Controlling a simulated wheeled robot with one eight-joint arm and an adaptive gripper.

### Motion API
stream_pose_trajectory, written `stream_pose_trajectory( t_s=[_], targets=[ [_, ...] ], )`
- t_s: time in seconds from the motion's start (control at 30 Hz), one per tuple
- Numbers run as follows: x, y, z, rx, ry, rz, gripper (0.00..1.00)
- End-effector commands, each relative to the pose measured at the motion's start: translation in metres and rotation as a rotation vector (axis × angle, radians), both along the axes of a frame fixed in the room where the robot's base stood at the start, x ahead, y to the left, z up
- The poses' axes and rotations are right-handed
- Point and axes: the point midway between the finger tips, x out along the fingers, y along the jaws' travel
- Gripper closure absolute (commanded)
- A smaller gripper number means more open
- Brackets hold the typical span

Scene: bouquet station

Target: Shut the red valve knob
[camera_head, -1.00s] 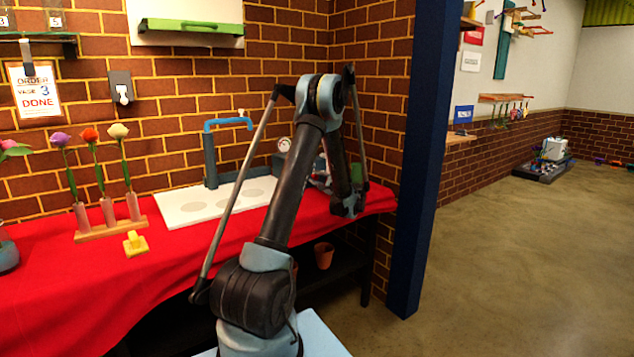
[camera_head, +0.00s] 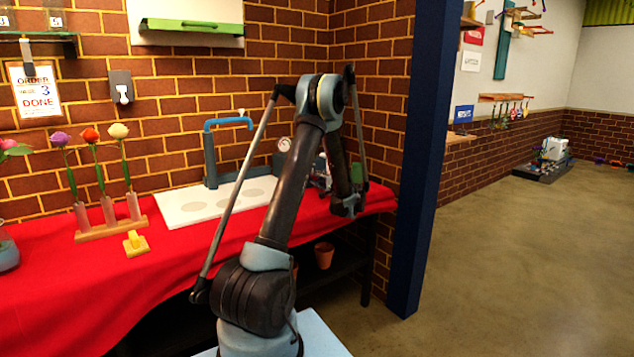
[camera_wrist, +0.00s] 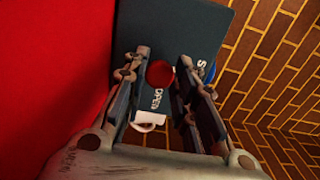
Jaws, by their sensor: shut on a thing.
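The red valve knob (camera_wrist: 160,74) shows as a round red disc in the wrist view, in front of a dark panel (camera_wrist: 172,30). My gripper (camera_wrist: 161,70) is shut on the knob, with one finger on each side of it. White lettering "OPEN" stands just below the knob on the panel. A second label, starting with "S", is partly hidden by the right finger. A white piece (camera_wrist: 148,120) shows between the fingers, lower down. In the head view my arm hides the knob.
The red tablecloth (camera_head: 60,290) fills the left of the wrist view; brick wall is on the right. In the head view, a blue tap (camera_head: 210,155) stands by a white board (camera_head: 185,210). A flower rack (camera_head: 110,228) and a yellow piece (camera_head: 135,243) are further left. A blue post (camera_head: 425,160) stands right of my arm.

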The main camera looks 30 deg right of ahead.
Motion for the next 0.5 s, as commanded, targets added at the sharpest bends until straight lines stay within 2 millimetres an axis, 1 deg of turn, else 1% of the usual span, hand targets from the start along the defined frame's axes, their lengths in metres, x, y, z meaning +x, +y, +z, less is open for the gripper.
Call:
stream_pose_trajectory(
  t_s=[0.03,0.2,0.23,0.27,0.3,0.33,0.5],
  targets=[
    [0.0006,0.0034,-0.0021,-0.003,0.005,0.007,0.98],
    [0.0007,0.0035,-0.0022,-0.002,0.005,0.007,0.98],
    [0.0007,0.0035,-0.0022,-0.002,0.005,0.007,0.72],
    [0.0007,0.0035,-0.0022,-0.002,0.005,0.007,0.65],
    [0.0008,0.0033,-0.0021,-0.002,0.005,0.007,0.56],
    [0.0009,0.0031,-0.0018,-0.002,0.004,0.006,0.54],
    [0.0005,0.0018,-0.001,-0.001,0.002,0.004,0.54]
  ],
)
